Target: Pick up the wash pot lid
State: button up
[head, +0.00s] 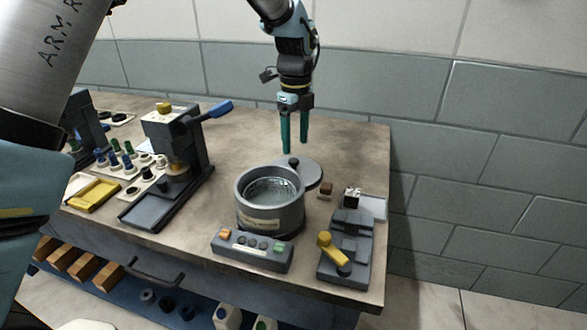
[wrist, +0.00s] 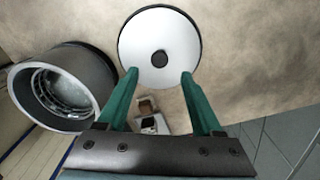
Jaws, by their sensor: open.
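The wash pot lid (head: 309,173) is a grey disc with a small dark knob, lying on the bench just behind the wash pot (head: 270,215). In the wrist view the lid (wrist: 174,35) looks pale with a dark rim, and its knob (wrist: 160,58) shows near the middle. My gripper (head: 295,150) points down above the lid, with two green fingers apart and nothing between them. In the wrist view my gripper (wrist: 159,76) has its fingertips over the lid's near edge, either side of the knob. The pot is open and holds clear liquid; its label is too small to read.
A control box (head: 251,250) stands before the pot. A small device with a yellow handle (head: 347,245) and a brown block (head: 326,189) are to the right. A lever press (head: 178,150) stands left. The bench behind the lid is clear, up to the block wall (head: 420,90).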

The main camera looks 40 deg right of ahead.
aim_at(294, 160)
jog(key=shift+w+a+f+p, duration=0.15)
jog(key=shift+f+p, duration=1)
jog(key=shift+f, duration=1.45)
grip_shut()
